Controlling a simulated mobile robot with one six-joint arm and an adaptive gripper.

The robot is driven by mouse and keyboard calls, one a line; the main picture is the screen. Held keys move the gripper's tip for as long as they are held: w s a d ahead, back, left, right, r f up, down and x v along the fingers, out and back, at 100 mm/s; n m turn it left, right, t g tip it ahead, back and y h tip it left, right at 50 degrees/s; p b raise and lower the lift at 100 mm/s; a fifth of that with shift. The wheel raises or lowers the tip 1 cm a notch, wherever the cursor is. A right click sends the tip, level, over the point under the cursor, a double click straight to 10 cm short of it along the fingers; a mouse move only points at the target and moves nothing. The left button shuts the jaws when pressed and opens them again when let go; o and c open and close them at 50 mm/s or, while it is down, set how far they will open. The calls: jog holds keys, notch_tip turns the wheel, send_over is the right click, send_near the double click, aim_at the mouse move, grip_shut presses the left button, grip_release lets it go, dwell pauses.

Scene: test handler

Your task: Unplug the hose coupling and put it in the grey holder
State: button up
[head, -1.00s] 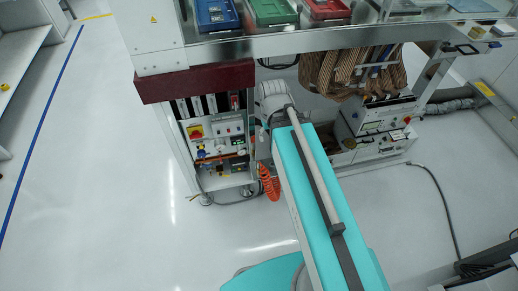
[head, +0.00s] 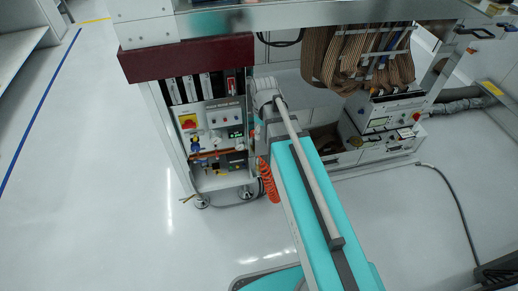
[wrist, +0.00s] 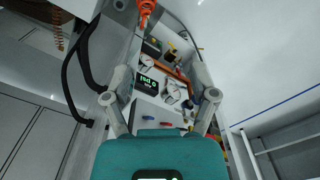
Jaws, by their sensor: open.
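My gripper (wrist: 160,97) is open in the wrist view, its two fingers spread wide with nothing between them. Beyond it is the cabinet's utility panel (wrist: 148,108), seen at a slant. An orange coiled hose (wrist: 146,10) shows at the top of that view; in the head view the coiled hose (head: 267,182) hangs at the cabinet's right side. I cannot make out the hose coupling or the grey holder for certain among the small fittings on the panel. In the head view my gripper is hidden behind my arm.
The cabinet (head: 215,125) has a red-brown beam (head: 190,58) over it. Brown ribbon cables (head: 350,55) hang to the right above grey instrument boxes (head: 385,118). Black cables (wrist: 75,85) loop at the left of the wrist view. The floor (head: 100,210) at left is clear.

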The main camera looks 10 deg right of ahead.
aim_at(258, 157)
jog(key=w+f+n+b, duration=0.3)
jog(key=w+f+b, duration=0.1)
jog(key=f+b, duration=0.2)
jog(key=w+f+n+b, duration=0.3)
jog(key=f+b, duration=0.3)
jog(key=f, duration=0.2)
jog(key=shift+w+n, duration=0.4)
jog(key=shift+n, duration=0.2)
jog(key=shift+b, duration=0.3)
notch_tip(258, 157, down, 14)
jog(key=b, duration=1.3)
jog(key=shift+r+b, duration=0.15)
jog(key=shift+b, duration=0.2)
grip_shut()
